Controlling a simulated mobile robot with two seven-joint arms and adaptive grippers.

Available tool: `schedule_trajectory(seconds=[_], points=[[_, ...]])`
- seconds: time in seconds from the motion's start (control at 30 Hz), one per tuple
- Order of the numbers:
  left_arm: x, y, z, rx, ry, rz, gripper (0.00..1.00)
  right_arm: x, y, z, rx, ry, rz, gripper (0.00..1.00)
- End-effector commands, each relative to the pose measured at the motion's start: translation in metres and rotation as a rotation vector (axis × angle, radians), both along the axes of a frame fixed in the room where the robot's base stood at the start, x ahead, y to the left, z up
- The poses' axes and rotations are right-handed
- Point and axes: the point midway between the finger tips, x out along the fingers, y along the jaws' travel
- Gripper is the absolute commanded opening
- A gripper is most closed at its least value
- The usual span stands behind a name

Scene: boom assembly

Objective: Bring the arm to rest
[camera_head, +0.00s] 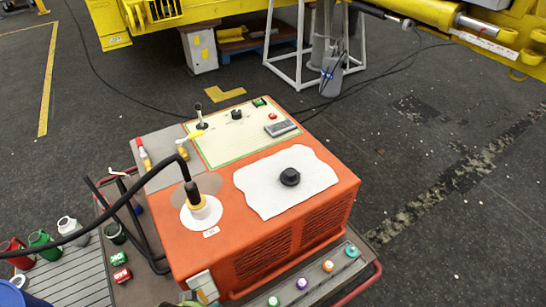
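Neither of my grippers shows in the head view, and I see no part of my arms that I can be sure of. An orange machine box (265,255) stands in the middle on a cart. A black connector (193,192) on a thick black cable (110,212) stands upright at a white round plate (203,217) on its top. A black round knob or cap (290,177) rests on a white cloth-like sheet (265,195) to the right. A pale control panel (235,130) with a lever, knob and buttons is at the back.
Green and red blocks (119,257) and several cups (40,240) are at the left. Several coloured round caps (302,283) line the cart's front edge. Yellow machinery (160,20) and a white frame stand (300,60) are behind. Dark floor (440,220) at the right is clear.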

Motion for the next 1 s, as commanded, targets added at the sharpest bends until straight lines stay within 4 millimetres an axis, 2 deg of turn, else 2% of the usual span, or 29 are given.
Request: schedule_trajectory(seconds=[0.03,0.27,0.4,0.6,0.8,1.0], points=[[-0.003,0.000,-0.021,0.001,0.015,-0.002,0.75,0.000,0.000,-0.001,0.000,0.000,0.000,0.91],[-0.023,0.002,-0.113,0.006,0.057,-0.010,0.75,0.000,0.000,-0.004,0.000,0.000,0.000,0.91],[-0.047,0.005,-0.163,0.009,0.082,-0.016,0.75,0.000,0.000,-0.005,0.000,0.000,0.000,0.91],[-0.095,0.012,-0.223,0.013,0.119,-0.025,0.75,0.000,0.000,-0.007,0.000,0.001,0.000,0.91],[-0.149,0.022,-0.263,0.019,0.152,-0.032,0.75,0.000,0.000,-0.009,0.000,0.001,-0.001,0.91],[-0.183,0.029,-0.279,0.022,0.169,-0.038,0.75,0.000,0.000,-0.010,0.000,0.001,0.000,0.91]])
